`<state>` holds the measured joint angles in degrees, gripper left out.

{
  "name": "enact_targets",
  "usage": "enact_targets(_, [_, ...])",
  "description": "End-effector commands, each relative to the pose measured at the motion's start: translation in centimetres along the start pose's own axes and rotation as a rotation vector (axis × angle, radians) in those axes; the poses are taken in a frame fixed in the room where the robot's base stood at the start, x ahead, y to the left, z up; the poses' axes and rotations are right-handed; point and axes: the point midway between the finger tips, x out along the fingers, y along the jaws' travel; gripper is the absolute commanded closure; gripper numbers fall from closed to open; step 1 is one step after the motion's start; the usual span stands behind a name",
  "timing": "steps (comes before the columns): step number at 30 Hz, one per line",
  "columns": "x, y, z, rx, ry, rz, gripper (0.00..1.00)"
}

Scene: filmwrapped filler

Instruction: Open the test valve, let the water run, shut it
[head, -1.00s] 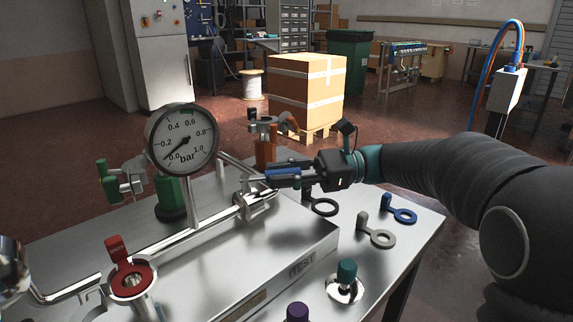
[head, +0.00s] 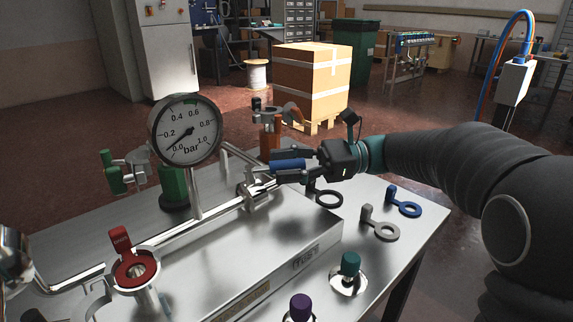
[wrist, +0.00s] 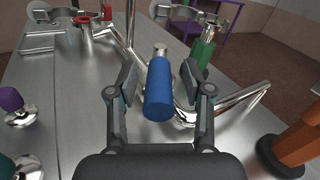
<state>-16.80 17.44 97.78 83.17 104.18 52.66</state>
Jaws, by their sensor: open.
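The blue valve handle (head: 287,165) is a short cylinder on a metal stem at the right end of the steel pipe (head: 150,247). My gripper (head: 290,166) is open, with one finger on each side of this handle. In the wrist view the blue handle (wrist: 158,92) lies between the fingers, with visible gaps on both sides. The round pressure gauge (head: 185,130) has its needle near 0.0 bar. No running water is visible. The plinth under the pipe bears a label (head: 306,259) that seems to read TEST.
A red-handled valve (head: 135,270) stands at the left front. Green (head: 172,185) and orange (head: 270,140) fittings stand behind the pipe. Teal (head: 350,264) and purple (head: 301,306) knobs are in front. Black, grey and blue ring tags (head: 404,207) lie on the table right of the plinth.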

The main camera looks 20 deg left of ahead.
Motion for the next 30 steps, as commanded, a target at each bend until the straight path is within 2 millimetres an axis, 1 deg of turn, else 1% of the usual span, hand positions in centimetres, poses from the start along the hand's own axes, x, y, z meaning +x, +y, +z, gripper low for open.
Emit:
enact_targets(2, [-0.3, 0.0, 0.0, 0.0, 0.0, -0.001, 0.49])
enact_targets(5, [-1.4, -0.1, -0.1, 0.001, 0.0, -0.002, 0.49])
enact_targets(8, [-3.0, -0.1, -0.1, 0.0, 0.0, -0.004, 0.49])
enact_targets(15, [-7.8, -0.1, -0.1, -0.001, 0.0, -0.004, 0.49])
enact_targets(18, [-9.5, -0.1, -0.1, 0.0, 0.0, -0.003, 0.49])
enact_targets(21, [-10.7, -0.1, 0.0, -0.001, 0.001, -0.002, 0.49])
enact_targets(25, [-11.7, -0.1, -0.1, 0.001, 0.001, -0.001, 0.49])
enact_targets(30, [-12.0, 0.0, 0.0, 0.001, 0.0, -0.001, 0.49])
